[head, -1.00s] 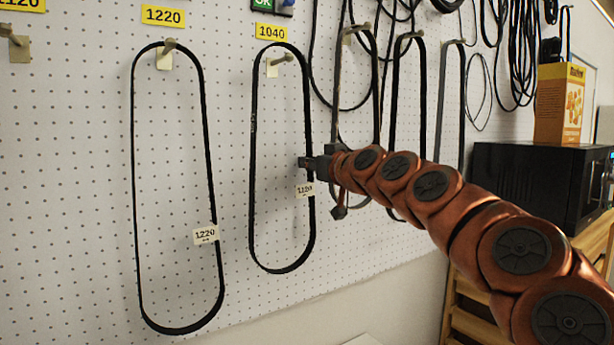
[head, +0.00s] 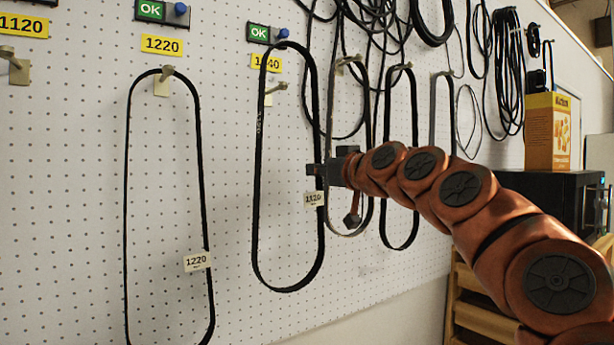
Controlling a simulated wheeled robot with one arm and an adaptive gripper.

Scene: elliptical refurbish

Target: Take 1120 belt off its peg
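The belt tagged 1120 (head: 257,190) is a long black loop. Its small white tag (head: 314,199) hangs on its right side. The top of the loop stands clear above the peg (head: 275,91) under the yellow 1040 label (head: 266,63) and crosses that label. In the picture the peg shows inside the loop; I cannot tell whether its tip still reaches through. My gripper (head: 317,176) is shut on the belt's right strand, just above the tag. Its fingertips are small and partly hidden.
The belt tagged 1220 (head: 128,200) hangs at left on its peg (head: 163,84). An empty peg (head: 18,70) sits under the yellow 1120 label (head: 22,25). More belts (head: 415,150) hang close to the right, behind my arm. A yellow box (head: 552,130) stands on a black appliance (head: 560,205).

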